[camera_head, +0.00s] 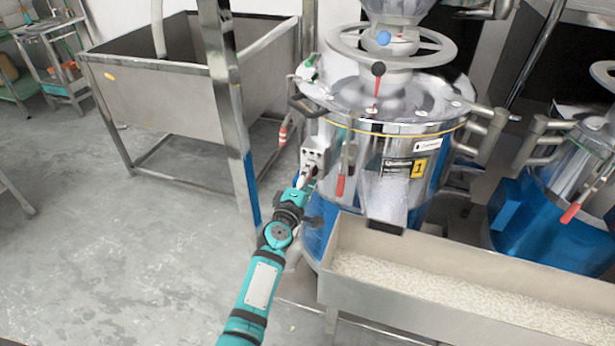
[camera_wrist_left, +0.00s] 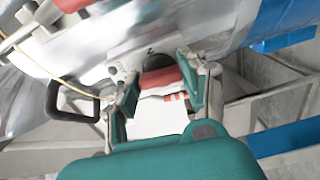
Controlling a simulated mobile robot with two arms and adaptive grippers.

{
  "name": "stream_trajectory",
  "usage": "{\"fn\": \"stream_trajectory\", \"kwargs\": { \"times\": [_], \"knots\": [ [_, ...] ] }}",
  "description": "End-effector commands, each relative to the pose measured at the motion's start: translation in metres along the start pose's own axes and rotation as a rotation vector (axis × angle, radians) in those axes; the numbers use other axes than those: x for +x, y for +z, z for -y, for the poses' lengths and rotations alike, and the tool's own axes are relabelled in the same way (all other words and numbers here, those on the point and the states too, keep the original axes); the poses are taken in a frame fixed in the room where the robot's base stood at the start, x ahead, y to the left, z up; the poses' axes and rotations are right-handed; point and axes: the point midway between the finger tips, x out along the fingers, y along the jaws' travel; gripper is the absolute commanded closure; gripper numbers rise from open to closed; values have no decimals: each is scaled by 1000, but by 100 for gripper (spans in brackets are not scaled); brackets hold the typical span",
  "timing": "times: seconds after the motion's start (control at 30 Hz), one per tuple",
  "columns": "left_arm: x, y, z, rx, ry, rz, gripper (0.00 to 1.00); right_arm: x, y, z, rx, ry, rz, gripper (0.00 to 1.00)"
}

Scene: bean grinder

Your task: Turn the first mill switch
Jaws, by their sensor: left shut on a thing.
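The first mill (camera_head: 400,160) is a shiny metal drum with a blue lower part, in the middle of the head view. A small grey switch box (camera_head: 315,156) sits on its left front side. My left gripper (camera_head: 306,178) reaches up to this box from below. In the left wrist view my left gripper (camera_wrist_left: 160,88) has its two fingers on either side of a red switch part (camera_wrist_left: 160,77) and is shut on it. The fingers hide the switch in the head view, so its turn angle cannot be told. My right gripper is not in view.
A long metal trough (camera_head: 345,232) of pale grains stands in front of the mill, close to the right of my left arm. A steel sink (camera_head: 150,95) on legs stands at the left. A second mill (camera_head: 560,190) is at the right. The floor at left is clear.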

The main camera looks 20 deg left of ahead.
Motion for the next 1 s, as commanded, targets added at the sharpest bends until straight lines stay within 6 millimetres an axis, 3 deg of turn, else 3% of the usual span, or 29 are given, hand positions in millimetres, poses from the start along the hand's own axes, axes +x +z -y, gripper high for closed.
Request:
{"fn": "stream_trajectory", "kwargs": {
  "times": [0.77,0.8,0.93,1.0],
  "knots": [
    [0,0,1,-97,-2,-1,88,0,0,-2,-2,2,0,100],
    [0,0,1,-97,-2,-1,51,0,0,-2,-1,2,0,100],
    [0,0,1,-95,-2,-1,34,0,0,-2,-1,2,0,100],
    [0,0,1,-95,-1,0,33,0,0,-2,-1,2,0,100]
  ]
}}
